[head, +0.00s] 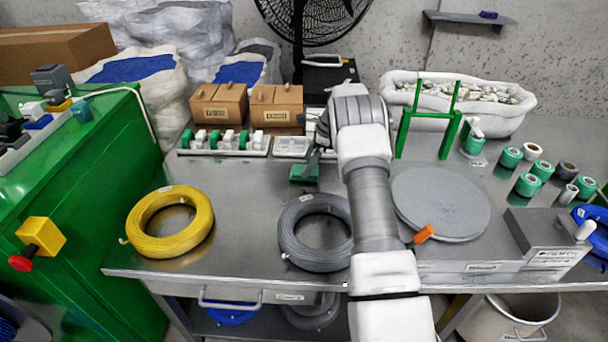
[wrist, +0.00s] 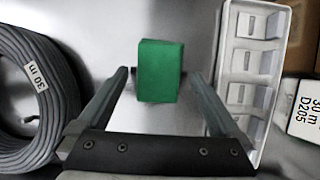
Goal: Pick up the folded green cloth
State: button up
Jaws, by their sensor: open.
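The folded green cloth (head: 304,174) is a small block-like bundle lying on the metal bench, between the grey cable coil and the tray of small parts. In the wrist view the cloth (wrist: 160,72) lies ahead of my gripper (wrist: 159,75), in line with the gap between its two fingers. The fingers are apart and there is a visible gap on each side of the cloth. In the head view my gripper (head: 314,160) is over the cloth, partly hidden by my arm.
A grey cable coil (wrist: 38,95) is left of the fingers and a white parts tray (wrist: 225,85) is close on the right. Cardboard boxes (head: 218,106) stand behind the tray. A yellow coil (head: 147,240) lies left. A green frame (head: 403,130) and grey disc (head: 455,205) are right.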

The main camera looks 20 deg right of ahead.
jog(key=shift+x, duration=1.1)
jog(key=shift+f, duration=0.25)
jog(key=shift+c, duration=0.3)
jog(key=c, duration=1.1)
jog(key=shift+r, duration=0.1)
notch_tip(320, 180, up, 4)
jog(key=shift+r+p, duration=0.1)
jog(key=shift+p, duration=0.4)
jog(key=d+r+p, duration=0.1)
jog(key=d+r, duration=0.1)
jog(key=d, duration=0.2)
jog(key=s+d+r, duration=0.1)
jog(key=d+r, duration=0.1)
jog(key=d, duration=0.1)
jog(key=d+r+p, duration=0.1)
jog(key=d+r, duration=0.2)
jog(key=d, duration=0.1)
jog(key=shift+s+d+p, duration=0.2)
jog(key=shift+d+p, duration=0.1)
jog(key=shift+d, duration=0.05)
